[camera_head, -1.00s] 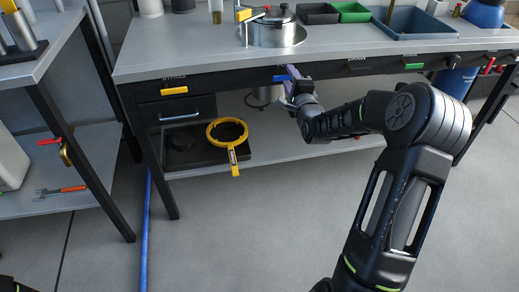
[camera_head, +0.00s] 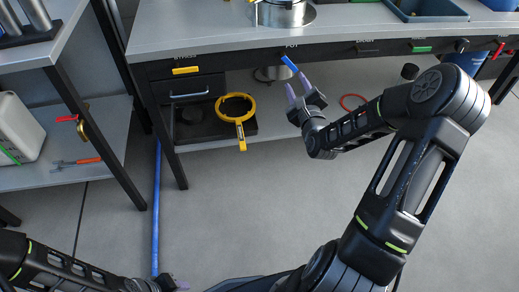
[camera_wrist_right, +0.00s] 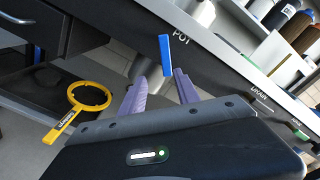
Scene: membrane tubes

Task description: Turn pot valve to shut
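The pot valve's blue handle (camera_head: 289,63) sticks out from the bench's dark front rail under the POT label. It slants down to the right in the head view, and it also shows in the right wrist view (camera_wrist_right: 165,55). My right gripper (camera_head: 296,80) is open just below the handle, its purple fingers spread. In the wrist view the handle's lower end shows between the fingertips (camera_wrist_right: 161,76); I cannot tell whether they touch. My left gripper (camera_head: 172,284) is at the bottom edge, mostly cut off. The metal pot (camera_head: 286,13) stands on the bench above.
Other valve handles are on the rail: yellow (camera_head: 186,70) at left, green (camera_head: 421,49) at right. A yellow ring tool (camera_head: 237,108) lies on the black tray on the lower shelf. A blue pipe (camera_head: 156,215) runs along the floor. The floor before the bench is open.

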